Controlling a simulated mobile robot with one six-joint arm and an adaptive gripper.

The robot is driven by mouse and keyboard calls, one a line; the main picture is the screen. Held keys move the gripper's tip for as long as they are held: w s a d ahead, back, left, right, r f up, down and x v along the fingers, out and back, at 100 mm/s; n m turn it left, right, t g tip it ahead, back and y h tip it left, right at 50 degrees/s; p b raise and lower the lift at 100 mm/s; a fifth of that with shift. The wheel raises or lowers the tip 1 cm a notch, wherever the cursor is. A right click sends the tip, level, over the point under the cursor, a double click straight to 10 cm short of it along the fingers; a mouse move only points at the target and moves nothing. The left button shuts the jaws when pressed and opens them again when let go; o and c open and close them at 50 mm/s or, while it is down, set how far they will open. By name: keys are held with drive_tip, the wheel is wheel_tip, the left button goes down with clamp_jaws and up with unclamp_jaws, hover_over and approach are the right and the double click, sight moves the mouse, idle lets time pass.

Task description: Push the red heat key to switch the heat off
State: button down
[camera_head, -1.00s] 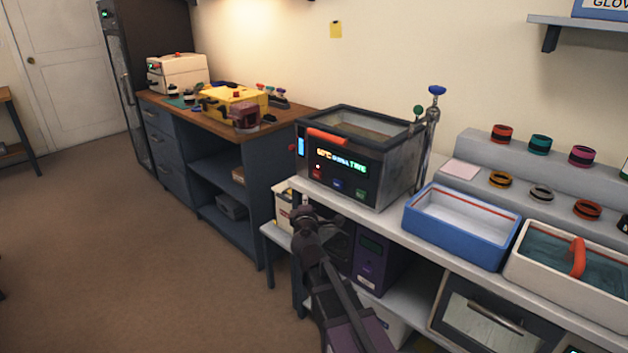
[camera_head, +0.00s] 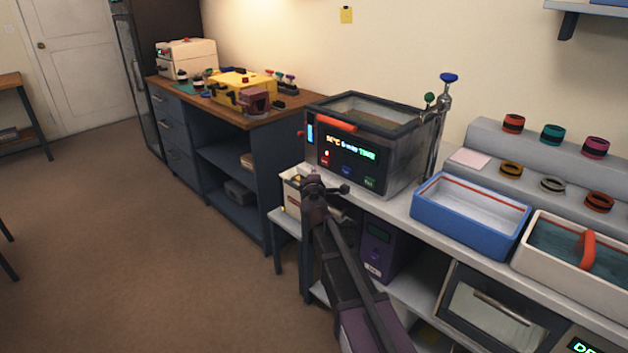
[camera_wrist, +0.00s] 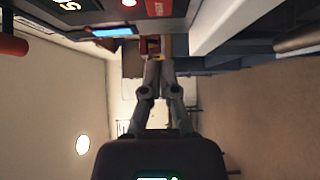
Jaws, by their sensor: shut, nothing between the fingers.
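The heat bath (camera_head: 364,148) is a grey box with a dark front panel, on the near bench. Its red heat key (camera_head: 324,161) is at the panel's lower left, with a small lamp above it. Blue and green keys are to its right. In the head view my wrist is just below the panel and hides the fingertips.
A blue tray (camera_head: 425,222) and a white tray with water (camera_head: 527,262) are right of the bath. A metal post (camera_head: 440,120) stands at its right side. A wooden-topped bench (camera_head: 215,106) with a yellow case (camera_head: 228,92) is behind left. The floor at left is open.

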sight(322, 161)
drive_tip(key=w, duration=0.1)
drive_tip(key=w+d, duration=0.2)
drive_tip(key=w, duration=0.1)
drive_tip(key=shift+d, duration=0.4)
drive_tip(key=shift+w, duration=0.1)
